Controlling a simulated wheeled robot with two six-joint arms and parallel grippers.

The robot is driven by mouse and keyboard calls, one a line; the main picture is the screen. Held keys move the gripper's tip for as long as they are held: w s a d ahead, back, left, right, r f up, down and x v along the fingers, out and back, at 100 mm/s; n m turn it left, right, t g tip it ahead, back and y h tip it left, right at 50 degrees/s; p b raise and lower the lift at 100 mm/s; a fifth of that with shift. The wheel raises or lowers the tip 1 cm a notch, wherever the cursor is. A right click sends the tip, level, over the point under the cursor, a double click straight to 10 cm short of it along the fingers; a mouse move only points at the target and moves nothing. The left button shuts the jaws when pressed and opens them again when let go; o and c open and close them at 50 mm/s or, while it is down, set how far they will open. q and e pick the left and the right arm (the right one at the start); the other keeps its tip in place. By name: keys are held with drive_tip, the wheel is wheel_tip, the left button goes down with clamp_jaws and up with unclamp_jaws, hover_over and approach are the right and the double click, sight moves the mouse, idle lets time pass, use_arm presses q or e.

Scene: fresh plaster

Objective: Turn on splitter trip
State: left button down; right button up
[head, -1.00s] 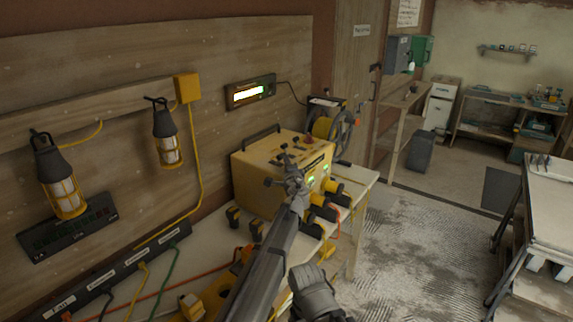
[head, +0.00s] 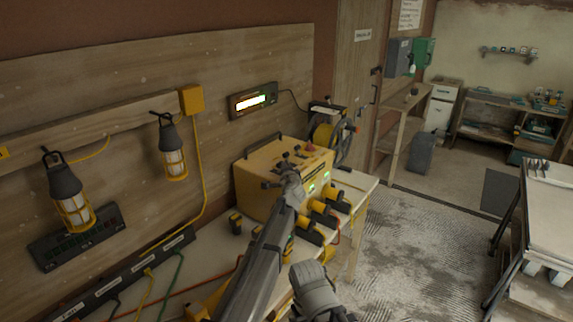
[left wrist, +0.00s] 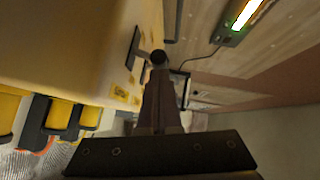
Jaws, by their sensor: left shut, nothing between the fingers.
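The splitter is a yellow box (head: 262,185) on the bench, with a dark carry handle, small dark controls and a red knob (head: 309,149) on top. Green lights show on its front, above several yellow-and-black plugs (head: 322,213). My left gripper (head: 287,170) is shut and empty at the top of the box, in front of its controls. In the left wrist view its fingers (left wrist: 160,75) point along the yellow face, beside a dark lever (left wrist: 133,48). A round black knob (left wrist: 158,57) shows at the fingertips; contact cannot be told.
A lit display (head: 252,100) hangs on the wooden wall behind the box. A cable reel (head: 327,136) stands behind it. Two lanterns (head: 172,163) hang at left, above a black power strip (head: 120,282). Textured floor (head: 410,245) lies open to the right.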

use_arm(q)
drive_tip(key=r+p, duration=0.1)
drive_tip(key=p, duration=0.1)
drive_tip(key=w+a+r+n+g+h+p, duration=0.1)
drive_tip(key=p, duration=0.1)
drive_tip(key=shift+a+n+g, duration=0.2)
drive_tip(key=shift+n+g, duration=0.1)
drive_tip(key=shift+w+a+f, duration=0.1)
drive_tip(key=shift+w+a, duration=0.1)
drive_tip(key=shift+w+a+f, duration=0.15)
drive_tip(key=shift+a, duration=0.05)
drive_tip(key=shift+r, duration=0.2)
drive_tip(key=shift+r+p, duration=0.65)
drive_tip(key=shift+p, duration=0.25)
